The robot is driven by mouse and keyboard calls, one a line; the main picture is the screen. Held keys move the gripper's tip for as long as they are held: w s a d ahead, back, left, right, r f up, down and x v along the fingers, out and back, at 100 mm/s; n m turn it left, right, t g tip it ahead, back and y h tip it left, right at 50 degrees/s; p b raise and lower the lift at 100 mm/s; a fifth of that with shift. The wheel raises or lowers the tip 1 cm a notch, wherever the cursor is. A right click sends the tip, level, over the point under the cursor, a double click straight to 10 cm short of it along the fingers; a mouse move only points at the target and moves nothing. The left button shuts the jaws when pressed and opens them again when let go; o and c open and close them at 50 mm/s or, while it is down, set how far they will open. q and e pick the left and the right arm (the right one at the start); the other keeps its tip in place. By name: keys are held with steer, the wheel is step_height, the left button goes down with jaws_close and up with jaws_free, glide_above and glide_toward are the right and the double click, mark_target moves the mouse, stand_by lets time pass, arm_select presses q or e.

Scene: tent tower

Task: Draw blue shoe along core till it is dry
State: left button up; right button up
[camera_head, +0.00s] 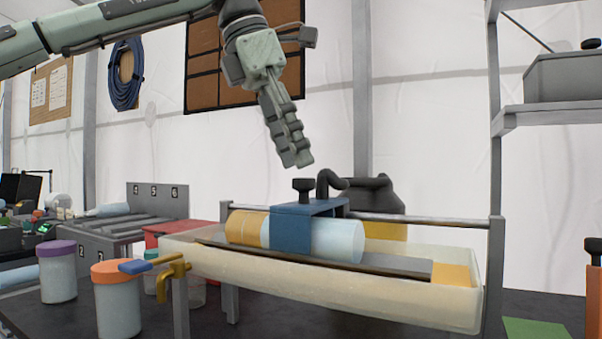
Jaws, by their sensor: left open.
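The blue shoe (291,231) is a blue bracket with a black knob (303,188) on top. It sits over the core (335,240), a pale blue cylinder with a tan band at its left end. The core lies in a long cream tray (340,290). A grey rail (430,220) runs along behind the core. My left gripper (297,162) hangs above the shoe and its knob, apart from them, pointing down and slightly right. It is open and empty, though its fingers overlap from this angle. My right gripper is not in view.
Jars with a purple lid (58,248) and an orange lid (117,271) stand left of the tray. A brass tap with a blue handle (150,265) sticks out at the tray's left end. A grey shelf (550,115) stands at right. The air around the gripper is clear.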

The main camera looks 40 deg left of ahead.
mark_target(314, 207)
arm_select(q)
steer(key=shift+x, duration=1.6)
steer(key=shift+d, duration=0.1)
steer(key=shift+c, duration=0.4)
jaws_close()
